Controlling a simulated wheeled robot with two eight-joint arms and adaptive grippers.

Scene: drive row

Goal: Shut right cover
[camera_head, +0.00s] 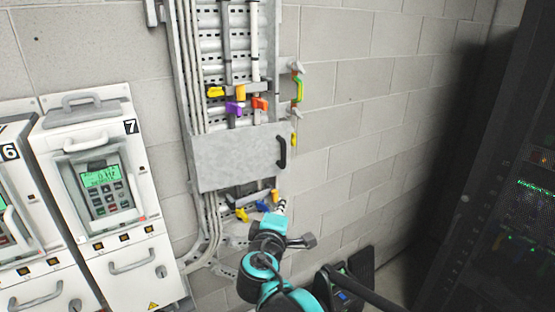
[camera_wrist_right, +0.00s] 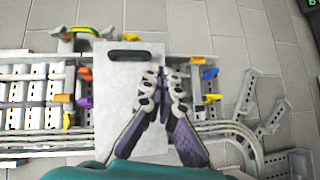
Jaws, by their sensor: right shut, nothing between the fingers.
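A flat grey metal cover (camera_head: 235,162) with a black handle (camera_head: 281,151) on its right edge lies across the middle of the cable channel on the wall. I cannot tell whether it is fully shut. The cover also shows in the right wrist view (camera_wrist_right: 115,95), with its handle (camera_wrist_right: 129,55) near the top edge. My right gripper (camera_head: 281,206) is just below the cover's lower right corner in the head view. In the right wrist view its shut, empty fingers (camera_wrist_right: 164,76) overlap the cover's right edge; contact is unclear. My left gripper is not in view.
Yellow, purple and orange clips (camera_head: 236,105) sit above the cover, and yellow and blue ones (camera_head: 257,207) below. White drive units (camera_head: 103,190) stand at left. A dark rack (camera_head: 490,190) stands at right. Bare block wall (camera_head: 360,120) lies between channel and rack.

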